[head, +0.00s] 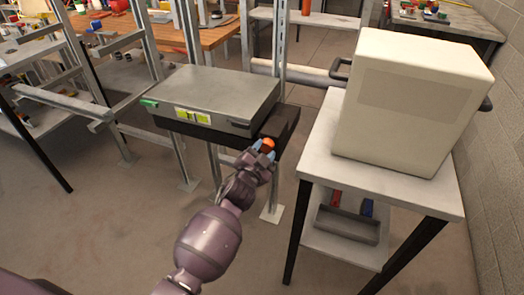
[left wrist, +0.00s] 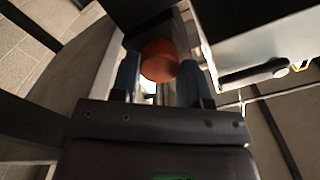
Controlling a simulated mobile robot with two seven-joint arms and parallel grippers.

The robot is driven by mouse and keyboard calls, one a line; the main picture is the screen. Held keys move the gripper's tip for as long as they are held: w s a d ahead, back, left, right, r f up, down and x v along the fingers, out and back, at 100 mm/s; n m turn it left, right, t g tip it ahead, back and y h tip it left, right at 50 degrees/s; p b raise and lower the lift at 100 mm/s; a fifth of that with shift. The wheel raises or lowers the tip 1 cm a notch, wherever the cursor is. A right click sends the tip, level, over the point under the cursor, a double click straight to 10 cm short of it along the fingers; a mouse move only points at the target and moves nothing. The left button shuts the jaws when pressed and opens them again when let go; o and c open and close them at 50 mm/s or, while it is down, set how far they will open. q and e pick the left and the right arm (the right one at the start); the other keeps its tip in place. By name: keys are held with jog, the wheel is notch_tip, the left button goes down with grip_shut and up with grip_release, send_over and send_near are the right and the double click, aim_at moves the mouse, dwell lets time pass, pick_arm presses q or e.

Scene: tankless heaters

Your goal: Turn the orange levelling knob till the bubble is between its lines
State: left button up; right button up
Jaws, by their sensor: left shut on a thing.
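The orange levelling knob (head: 267,145) sits at the front right corner of a grey flat unit (head: 215,95) on a dark base. My left gripper (head: 262,148) is shut on the knob. In the left wrist view the knob (left wrist: 159,60) is between the two blue fingertips. A yellow-green level vial (head: 193,116) is on the unit's front face; dark marks show on it, but the bubble's place between the lines is too small to tell. My right gripper is not in view.
A grey table (head: 315,150) with a large cream box (head: 410,100) stands close to the right of the knob. A metal rack (head: 150,50) and a wooden bench (head: 205,36) stand behind. Open floor (head: 130,220) lies at the front left.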

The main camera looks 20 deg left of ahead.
pick_arm(q)
jog(key=shift+n, duration=0.9)
jog(key=o, duration=0.9)
jog(key=shift+s+p, duration=0.1)
jog(key=shift+p, duration=0.2)
jog(key=shift+s, duration=0.3)
jog(key=shift+s+a+p, duration=0.1)
jog(key=shift+s+p, duration=0.65)
jog(key=shift+s, duration=4.25)
